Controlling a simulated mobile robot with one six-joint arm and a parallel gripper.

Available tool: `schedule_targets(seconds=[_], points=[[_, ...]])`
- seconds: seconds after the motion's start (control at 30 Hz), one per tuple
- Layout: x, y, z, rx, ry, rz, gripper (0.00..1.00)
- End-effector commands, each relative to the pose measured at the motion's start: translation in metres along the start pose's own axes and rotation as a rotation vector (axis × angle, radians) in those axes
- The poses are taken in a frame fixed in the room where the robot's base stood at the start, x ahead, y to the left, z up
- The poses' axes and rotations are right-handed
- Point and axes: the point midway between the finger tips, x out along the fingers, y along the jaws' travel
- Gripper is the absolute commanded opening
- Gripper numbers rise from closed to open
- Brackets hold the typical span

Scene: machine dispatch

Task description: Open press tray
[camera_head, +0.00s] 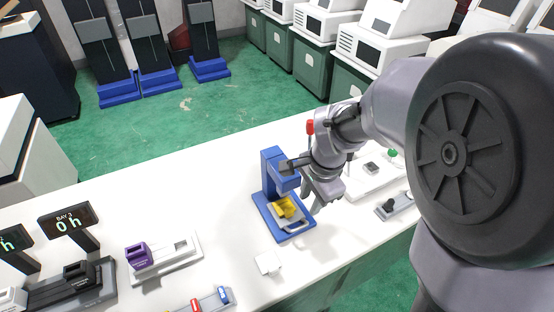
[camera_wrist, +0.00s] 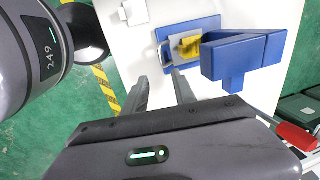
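The blue press (camera_head: 270,172) stands on the white table, and it also shows in the wrist view (camera_wrist: 242,57). Its grey tray (camera_head: 290,217) sits low on the blue base with a yellow piece (camera_head: 286,208) on it. The tray's looped handle (camera_head: 298,228) faces the table's front edge; in the wrist view the handle (camera_wrist: 162,54) lies just beyond my fingertips. My gripper (camera_head: 322,201) is to the right of the press in the head view. In the wrist view its two fingers (camera_wrist: 160,77) are apart with nothing between them. I cannot tell its height above the table.
A small white block (camera_head: 268,263) lies on the table left of the handle. A purple item (camera_head: 137,254) sits in a white fixture farther left. A grey fixture with a black knob (camera_head: 390,206) stands at the right. The table between the press and the purple item is clear.

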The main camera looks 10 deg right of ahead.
Motion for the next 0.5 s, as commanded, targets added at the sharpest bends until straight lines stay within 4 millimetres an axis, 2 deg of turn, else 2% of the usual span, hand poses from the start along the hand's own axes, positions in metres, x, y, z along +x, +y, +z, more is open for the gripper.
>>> schedule_targets(seconds=[0.03, 0.3, 0.5], points=[[0.019, 0.002, 0.001, -0.001, -0.002, 0.004, 0.33], [0.103, 0.003, 0.001, -0.003, -0.002, 0.003, 0.33], [0.142, 0.002, 0.001, -0.002, -0.002, 0.002, 0.33]])
